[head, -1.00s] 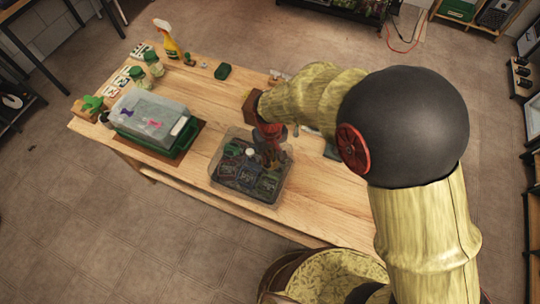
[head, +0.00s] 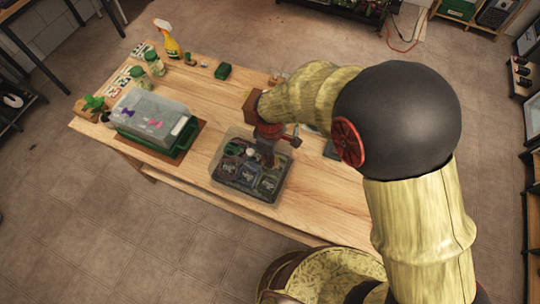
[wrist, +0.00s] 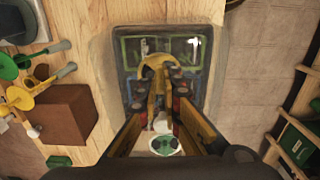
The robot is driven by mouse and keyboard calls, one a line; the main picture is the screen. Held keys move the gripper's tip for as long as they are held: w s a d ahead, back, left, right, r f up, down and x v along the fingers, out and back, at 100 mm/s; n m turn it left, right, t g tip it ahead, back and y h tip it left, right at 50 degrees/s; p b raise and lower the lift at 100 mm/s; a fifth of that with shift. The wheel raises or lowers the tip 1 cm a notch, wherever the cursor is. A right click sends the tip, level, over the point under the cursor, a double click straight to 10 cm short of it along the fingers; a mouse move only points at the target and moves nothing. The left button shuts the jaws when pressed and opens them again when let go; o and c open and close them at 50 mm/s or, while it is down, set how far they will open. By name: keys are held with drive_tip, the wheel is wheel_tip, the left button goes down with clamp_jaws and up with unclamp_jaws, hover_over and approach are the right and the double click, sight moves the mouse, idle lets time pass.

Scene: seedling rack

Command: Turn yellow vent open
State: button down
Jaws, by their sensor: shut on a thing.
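A clear box (head: 222,181) with several dark pots inside stands mid-table. My gripper (head: 266,160) points down over its far right part. In the wrist view, my gripper (wrist: 160,84) reaches over the same clear box (wrist: 126,36). A yellow rounded piece, which looks like the yellow vent (wrist: 155,66), lies at the fingertips, and the jaws are shut on it. The fingers hide much of it, so its turned angle cannot be told. In the head view the vent is hidden behind my gripper.
A lidded clear box (head: 150,108) with purple and pink pieces on top stands at left. A spray bottle (head: 167,40) and jars stand at the back. In the wrist view, a brown block (wrist: 62,114) and yellow and green tools lie left.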

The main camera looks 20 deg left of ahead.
idle(0.4)
drive_tip(key=c, duration=2)
unclamp_jaws()
wheel_tip(320, 180, up, 12)
